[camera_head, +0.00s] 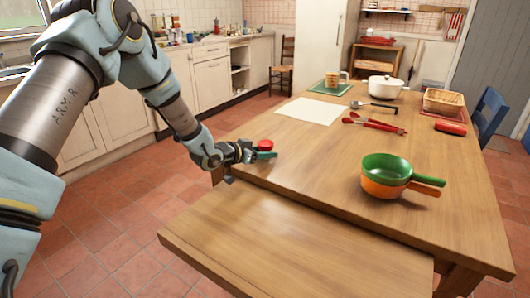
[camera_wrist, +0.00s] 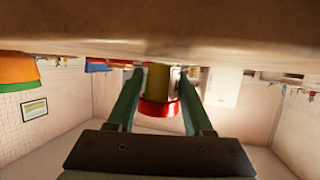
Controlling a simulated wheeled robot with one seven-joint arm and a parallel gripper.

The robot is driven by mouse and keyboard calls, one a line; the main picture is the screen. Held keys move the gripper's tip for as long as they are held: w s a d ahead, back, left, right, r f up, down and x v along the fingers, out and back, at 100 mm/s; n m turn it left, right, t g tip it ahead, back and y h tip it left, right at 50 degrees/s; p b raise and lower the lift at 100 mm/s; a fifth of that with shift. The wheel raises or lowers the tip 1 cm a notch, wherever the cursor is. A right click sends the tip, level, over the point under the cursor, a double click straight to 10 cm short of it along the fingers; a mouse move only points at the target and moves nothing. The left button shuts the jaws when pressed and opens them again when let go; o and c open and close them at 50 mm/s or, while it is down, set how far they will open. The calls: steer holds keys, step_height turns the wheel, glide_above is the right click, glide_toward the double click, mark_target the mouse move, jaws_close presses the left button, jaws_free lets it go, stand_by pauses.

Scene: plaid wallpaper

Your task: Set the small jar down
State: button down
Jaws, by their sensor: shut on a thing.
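The small jar (camera_wrist: 158,79) has a yellowish body and a red lid. In the head view only its red lid (camera_head: 265,144) shows clearly, near the left edge of the wooden table (camera_head: 300,160). My gripper (camera_head: 264,154) is shut on the jar, one green finger on each side. The wrist view looks upside down, with the table surface across the top and the jar between the fingers (camera_wrist: 160,92). The jar's base is at or very close to the tabletop; I cannot tell whether it touches.
A white sheet (camera_head: 310,110) and red tongs (camera_head: 373,124) lie behind the jar. Green and orange pans (camera_head: 388,170) stand to the right. A white pot (camera_head: 385,87), mug (camera_head: 332,79) and basket (camera_head: 443,101) are farther back. Bare wood lies between gripper and pans.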

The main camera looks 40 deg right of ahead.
steer(key=shift+f, duration=0.15)
steer(key=shift+c, duration=1.5)
jaws_free()
